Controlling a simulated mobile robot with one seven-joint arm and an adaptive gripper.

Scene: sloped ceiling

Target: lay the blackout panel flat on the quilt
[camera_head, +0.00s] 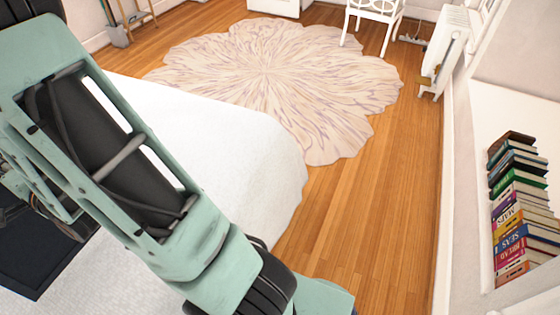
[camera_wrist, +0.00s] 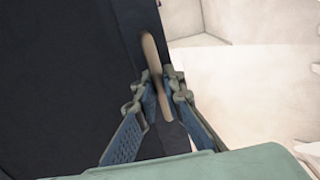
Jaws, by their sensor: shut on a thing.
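The blackout panel is a dark navy, flat board. In the head view it (camera_head: 38,262) shows at the lower left, partly hidden behind my arm, over the white quilt (camera_head: 235,135). I cannot tell whether it touches the quilt. In the head view the gripper is mostly hidden by my arm.
A round, petal-edged rug (camera_head: 285,75) lies on the wooden floor (camera_head: 365,215) beyond the bed. A tall stack of books (camera_head: 515,215) stands on a white ledge at the right. A white radiator (camera_head: 447,45) and a white chair (camera_head: 374,12) are at the back.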

